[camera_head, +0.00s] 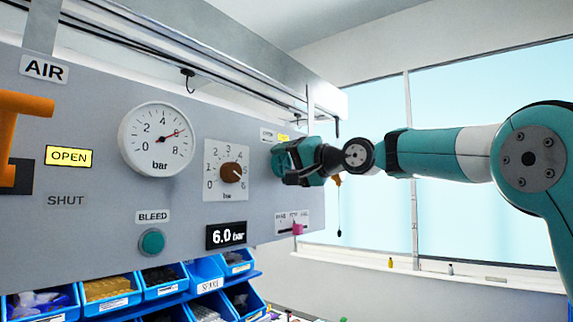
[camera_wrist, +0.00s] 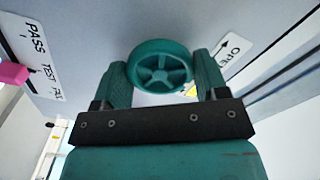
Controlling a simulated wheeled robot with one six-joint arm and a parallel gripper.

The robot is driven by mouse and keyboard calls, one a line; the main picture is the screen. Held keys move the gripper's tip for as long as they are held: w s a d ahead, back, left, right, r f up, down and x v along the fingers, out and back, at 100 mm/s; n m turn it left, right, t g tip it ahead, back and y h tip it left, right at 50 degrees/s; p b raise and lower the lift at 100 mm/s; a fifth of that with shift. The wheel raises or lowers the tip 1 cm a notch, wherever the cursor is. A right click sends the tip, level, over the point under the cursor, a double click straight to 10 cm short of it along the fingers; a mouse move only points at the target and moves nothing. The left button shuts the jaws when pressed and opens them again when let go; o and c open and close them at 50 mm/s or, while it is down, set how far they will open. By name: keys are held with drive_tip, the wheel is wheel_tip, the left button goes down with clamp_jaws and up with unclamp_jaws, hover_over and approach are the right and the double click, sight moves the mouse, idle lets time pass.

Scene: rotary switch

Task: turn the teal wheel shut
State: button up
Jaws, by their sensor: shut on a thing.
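The teal wheel (camera_wrist: 160,68) is a small spoked handwheel on the grey panel (camera_head: 100,220). In the wrist view it sits between the two teal fingers of my gripper (camera_wrist: 165,80), which are closed on its rim from both sides. In the head view my gripper (camera_head: 290,162) reaches in from the right to the panel's right part and hides most of the wheel. An OPEN label (camera_wrist: 232,48) with an arrow is beside the wheel. A yellow lit patch (camera_head: 283,138) shows just above my gripper.
The panel also carries a round bar gauge (camera_head: 156,139), a brown knob (camera_head: 232,172), a green BLEED button (camera_head: 152,242), a 6.0 bar display (camera_head: 226,235), a pink slider (camera_head: 298,229) below my gripper and an orange handle (camera_head: 22,104). Blue bins (camera_head: 110,292) stand below.

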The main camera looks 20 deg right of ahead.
drive_tip(key=o, duration=0.9)
drive_tip(key=shift+f, duration=0.1)
drive_tip(key=b+v, duration=0.8)
drive_tip(key=v, duration=0.9)
drive_tip(key=shift+s+d, duration=0.1)
drive_tip(key=shift+s, duration=0.05)
